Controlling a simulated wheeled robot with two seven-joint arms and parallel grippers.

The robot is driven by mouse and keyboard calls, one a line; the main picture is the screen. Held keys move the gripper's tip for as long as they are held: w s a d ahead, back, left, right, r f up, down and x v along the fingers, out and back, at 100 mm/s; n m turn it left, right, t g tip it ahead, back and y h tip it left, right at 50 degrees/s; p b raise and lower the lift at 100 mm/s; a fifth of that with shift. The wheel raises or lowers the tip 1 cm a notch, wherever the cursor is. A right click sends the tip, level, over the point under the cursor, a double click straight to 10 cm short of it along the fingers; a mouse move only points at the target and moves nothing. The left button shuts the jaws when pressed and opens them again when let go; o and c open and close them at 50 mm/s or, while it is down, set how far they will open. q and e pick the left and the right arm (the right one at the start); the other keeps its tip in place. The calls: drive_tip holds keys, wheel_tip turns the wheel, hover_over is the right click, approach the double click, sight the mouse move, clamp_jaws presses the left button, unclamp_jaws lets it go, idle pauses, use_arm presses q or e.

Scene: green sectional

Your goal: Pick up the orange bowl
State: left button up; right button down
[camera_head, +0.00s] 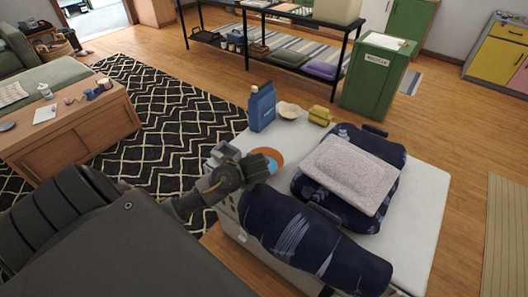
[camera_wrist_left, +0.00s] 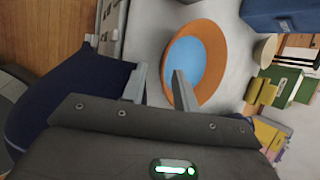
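The orange bowl (camera_head: 267,157), with a light blue inside, sits on the white tabletop (camera_head: 428,195), partly behind my left gripper in the head view. The bowl also shows in the left wrist view (camera_wrist_left: 212,42). My left gripper (camera_wrist_left: 158,78) is open and empty, close to the bowl. In the left wrist view one finger overlaps the bowl's blue inside and the other lies left of its rim. I cannot tell whether a finger touches it. The gripper also shows in the head view (camera_head: 245,163). My right gripper is not in view.
A blue bottle (camera_head: 262,107), a cream bowl (camera_head: 289,110) and a yellow object (camera_head: 320,115) stand behind the bowl. A dark blue rolled bundle (camera_head: 310,240) lies close in front. A pale cushion (camera_head: 350,172) on dark blue fabric lies to the right.

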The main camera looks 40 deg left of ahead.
use_arm(q)
drive_tip(key=x, duration=0.4)
drive_tip(key=shift+w+d+b, duration=0.1)
drive_tip(key=shift+w+b, duration=0.25)
drive_tip(key=shift+b, duration=0.05)
drive_tip(key=shift+w+f, duration=0.15)
drive_tip(key=shift+f, duration=0.15)
drive_tip(key=shift+a+f, duration=0.1)
drive_tip(key=shift+a, duration=0.1)
drive_tip(key=c, duration=0.6)
clamp_jaws()
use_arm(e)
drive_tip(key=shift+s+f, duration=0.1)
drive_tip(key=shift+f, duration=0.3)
